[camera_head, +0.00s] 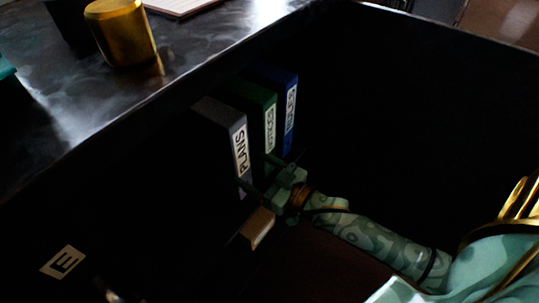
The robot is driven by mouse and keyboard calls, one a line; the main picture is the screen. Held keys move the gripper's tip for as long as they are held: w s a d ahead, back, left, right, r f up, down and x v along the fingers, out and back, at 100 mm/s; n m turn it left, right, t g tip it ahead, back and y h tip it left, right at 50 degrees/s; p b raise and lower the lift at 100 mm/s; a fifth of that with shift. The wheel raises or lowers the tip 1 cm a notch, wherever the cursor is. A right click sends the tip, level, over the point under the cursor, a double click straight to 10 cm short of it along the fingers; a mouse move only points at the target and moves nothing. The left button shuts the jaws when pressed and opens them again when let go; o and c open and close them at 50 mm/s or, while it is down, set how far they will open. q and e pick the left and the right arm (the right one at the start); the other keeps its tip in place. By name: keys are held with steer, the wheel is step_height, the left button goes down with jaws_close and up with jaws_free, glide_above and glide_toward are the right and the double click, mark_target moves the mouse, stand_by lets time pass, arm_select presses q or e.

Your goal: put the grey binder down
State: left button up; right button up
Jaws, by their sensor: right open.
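The grey binder (222,114) stands upright inside the dark space below the counter, with a white spine label reading PLANS. A green binder (257,98) and a blue binder (281,80) stand beside it to the right and behind. My right gripper (258,174) is open at the lower part of the grey binder's spine. One finger reaches the spine's lower edge and the other points toward the green binder. I cannot tell whether the fingers touch the grey binder. The binder's base is lost in shadow. My left gripper is not in view.
A dark counter (60,105) with a raised edge runs along the upper left, bearing a gold cylinder (122,32) and a paper pad (178,5). A tan block (257,228) lies just below my right gripper. A label E (63,261) shows at lower left. Much is too dark to read.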

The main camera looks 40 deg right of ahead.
steer(key=s+d+f+g+h, duration=0.1)
steer(key=s+f+g+h, duration=0.3)
steer(key=s+f, duration=0.95)
steer(key=s+d+f+g+h, duration=0.15)
steer(key=s+f+g, duration=0.45)
steer(key=s+f, duration=0.75)
steer(key=s+d+f+g, duration=0.1)
steer(key=s+f+g, duration=0.2)
steer(key=s, duration=0.7)
steer(key=s+d+f+g+h, duration=0.1)
steer(key=s+f+g, duration=0.2)
steer(key=s, duration=0.7)
steer(key=s+d+f+g, duration=0.1)
steer(key=s+f+g, duration=0.1)
steer(key=s+f, duration=0.4)
steer(key=s, duration=0.5)
steer(key=shift+f+n+g+p, duration=0.25)
steer(key=shift+n+g+p, duration=0.05)
steer(key=shift+n+g, duration=0.1)
